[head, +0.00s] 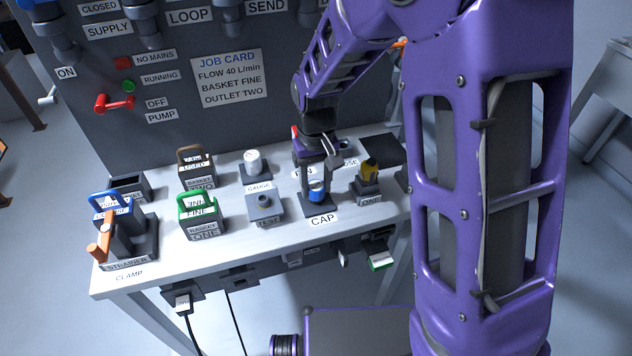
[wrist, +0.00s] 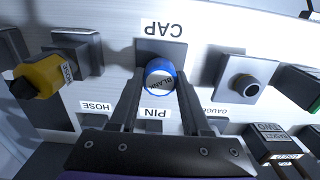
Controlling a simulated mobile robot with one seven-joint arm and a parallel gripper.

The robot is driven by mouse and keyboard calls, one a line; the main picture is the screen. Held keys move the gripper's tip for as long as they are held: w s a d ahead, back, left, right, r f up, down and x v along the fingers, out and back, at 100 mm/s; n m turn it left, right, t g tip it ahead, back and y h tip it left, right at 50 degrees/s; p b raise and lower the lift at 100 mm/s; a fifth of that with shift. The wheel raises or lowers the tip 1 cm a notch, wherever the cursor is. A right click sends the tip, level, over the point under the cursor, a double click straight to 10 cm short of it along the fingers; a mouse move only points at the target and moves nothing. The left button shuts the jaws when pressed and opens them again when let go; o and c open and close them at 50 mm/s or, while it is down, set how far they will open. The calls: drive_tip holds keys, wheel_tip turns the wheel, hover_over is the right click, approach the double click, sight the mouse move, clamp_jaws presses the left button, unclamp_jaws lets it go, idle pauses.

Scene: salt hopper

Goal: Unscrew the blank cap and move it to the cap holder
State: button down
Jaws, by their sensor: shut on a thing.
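The blank cap (head: 317,186) is a short cylinder with a blue rim. In the wrist view its pale face reads BLANK (wrist: 160,76). My gripper (head: 318,192) points down, with its two fingers closed on either side of the cap; they also show in the wrist view (wrist: 160,92). The cap is at the cap holder (head: 316,207), a dark square block by the CAP label, which shows behind the cap in the wrist view (wrist: 160,46). I cannot tell whether the cap rests on the holder or is just above it.
Left of the holder stands the TEST block (head: 265,206) with a grey fitting. A white gauge (head: 253,162) stands behind it. A yellow hose end (head: 370,169) is close on the right. The green-handled FINE basket (head: 198,212) and strainer clamp (head: 125,235) are farther left. A dark panel rises behind.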

sight(316, 185)
drive_tip(key=shift+f+b, duration=0.6)
drive_tip(key=shift+f, duration=0.35)
unclamp_jaws()
idle(0.4)
drive_tip(key=shift+r, duration=0.15)
drive_tip(key=shift+r+p, duration=2.35)
drive_tip(key=shift+r, duration=0.55)
